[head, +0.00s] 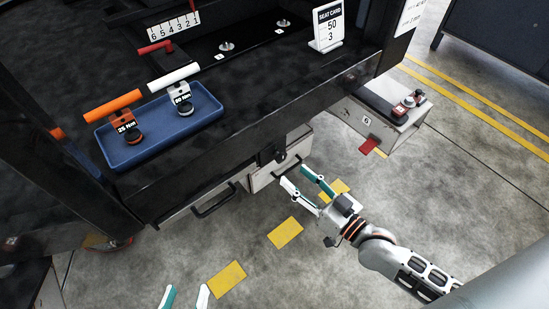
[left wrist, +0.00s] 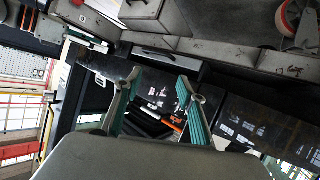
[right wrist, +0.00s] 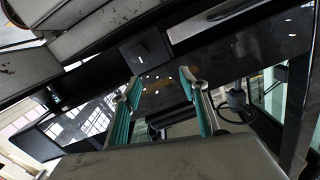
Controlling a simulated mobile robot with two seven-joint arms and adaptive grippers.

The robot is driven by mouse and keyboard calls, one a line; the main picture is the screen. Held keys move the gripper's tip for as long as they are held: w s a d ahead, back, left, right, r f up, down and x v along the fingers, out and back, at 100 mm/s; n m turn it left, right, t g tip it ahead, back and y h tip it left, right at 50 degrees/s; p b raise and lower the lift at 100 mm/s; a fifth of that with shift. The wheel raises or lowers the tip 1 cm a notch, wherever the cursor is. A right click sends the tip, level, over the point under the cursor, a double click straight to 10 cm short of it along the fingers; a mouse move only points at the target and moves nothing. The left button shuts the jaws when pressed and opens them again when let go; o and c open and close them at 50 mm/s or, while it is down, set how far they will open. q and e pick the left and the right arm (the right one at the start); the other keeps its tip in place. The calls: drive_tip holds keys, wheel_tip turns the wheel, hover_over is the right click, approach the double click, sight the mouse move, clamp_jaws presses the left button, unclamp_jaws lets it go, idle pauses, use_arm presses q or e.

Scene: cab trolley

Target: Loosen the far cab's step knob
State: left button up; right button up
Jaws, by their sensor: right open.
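My right gripper (head: 296,178) is open and empty, above the floor just in front of a grey drawer-like box (head: 262,177) under the black trolley. A small dark knob-like part (head: 280,156) sits on the trolley edge above that box. A grey box (head: 385,122) with a number label, right of the trolley, bears red-and-white knobs (head: 407,102) and a red tab (head: 371,146). I cannot tell which part is the far cab's step knob. My left gripper (head: 186,296) is at the bottom edge, fingers apart and empty. Its open fingers also show in the left wrist view (left wrist: 155,90).
A blue tray (head: 165,144) on the trolley holds an orange-handled tool (head: 112,106) marked 25 Nm and a white-handled one (head: 174,78). A seat card (head: 328,27) stands at the back. Yellow patches (head: 286,233) mark otherwise clear floor in front.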

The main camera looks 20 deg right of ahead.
drive_tip(key=m+b, duration=0.1)
drive_tip(key=b, duration=0.1)
approach(283, 159)
drive_tip(key=a+f, duration=0.1)
drive_tip(key=a, duration=0.1)
drive_tip(key=shift+t, duration=0.4)
drive_tip(key=x, duration=0.2)
drive_tip(key=d+b+x, duration=0.1)
drive_tip(key=x, duration=0.2)
drive_tip(key=b+x, duration=0.1)
drive_tip(key=x, duration=0.1)
drive_tip(key=shift+w+d, duration=0.1)
drive_tip(key=shift+w, duration=0.5)
use_arm(q)
drive_tip(key=shift+s+d+f+n+h, duration=0.15)
drive_tip(key=shift+s+d+f+n, duration=0.05)
drive_tip(key=shift+d+f+n, duration=0.4)
drive_tip(key=shift+s+d+f+n+h, duration=0.2)
drive_tip(key=shift+d+f+n, duration=0.15)
drive_tip(key=shift+d+n, duration=0.3)
use_arm(e)
drive_tip(key=shift+w+r, duration=0.15)
drive_tip(key=shift+w, duration=0.45)
drive_tip(key=c, duration=1.1)
